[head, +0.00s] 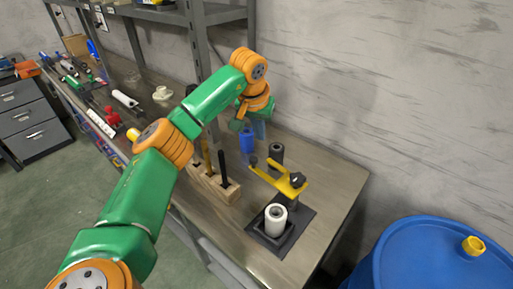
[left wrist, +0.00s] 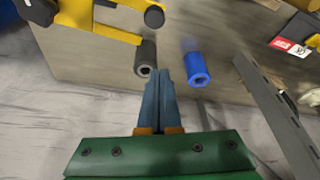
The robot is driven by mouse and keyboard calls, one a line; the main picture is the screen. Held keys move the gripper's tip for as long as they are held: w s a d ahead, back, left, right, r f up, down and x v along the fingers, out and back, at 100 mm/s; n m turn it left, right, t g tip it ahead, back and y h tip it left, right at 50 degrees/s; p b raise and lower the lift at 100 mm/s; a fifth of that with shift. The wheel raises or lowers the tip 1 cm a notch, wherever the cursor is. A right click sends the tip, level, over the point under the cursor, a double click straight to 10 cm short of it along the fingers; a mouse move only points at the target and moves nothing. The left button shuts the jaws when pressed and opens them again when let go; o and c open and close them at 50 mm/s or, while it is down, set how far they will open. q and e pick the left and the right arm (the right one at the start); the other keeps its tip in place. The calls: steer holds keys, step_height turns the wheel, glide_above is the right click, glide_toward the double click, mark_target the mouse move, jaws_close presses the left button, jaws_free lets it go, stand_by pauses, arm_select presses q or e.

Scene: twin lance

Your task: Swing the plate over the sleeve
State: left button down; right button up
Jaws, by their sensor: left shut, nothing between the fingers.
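The sleeve stands upright in a dark square holder (head: 259,228). In the left wrist view the plate (left wrist: 104,32) shows at the top left with a round dark knob (left wrist: 154,17). My left gripper (head: 259,130) is shut and empty behind the plate; its blue fingers (left wrist: 158,78) point between two cylinders. My right gripper is out of view.
A dark grey hollow cylinder (head: 277,152) and a blue one (head: 247,142) stand near the left gripper. A wooden block (head: 210,185) with upright tools is left of the plate. A grey shelf post (head: 200,60) rises behind my arm. A blue barrel (head: 430,255) stands right of the bench.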

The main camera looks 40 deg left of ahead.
arm_select(q)
steer(key=s+f+p, duration=0.2)
steer(key=s+f, duration=0.1)
steer(key=shift+d+f, duration=0.3)
steer(key=shift+d, duration=0.1)
stand_by(0.4)
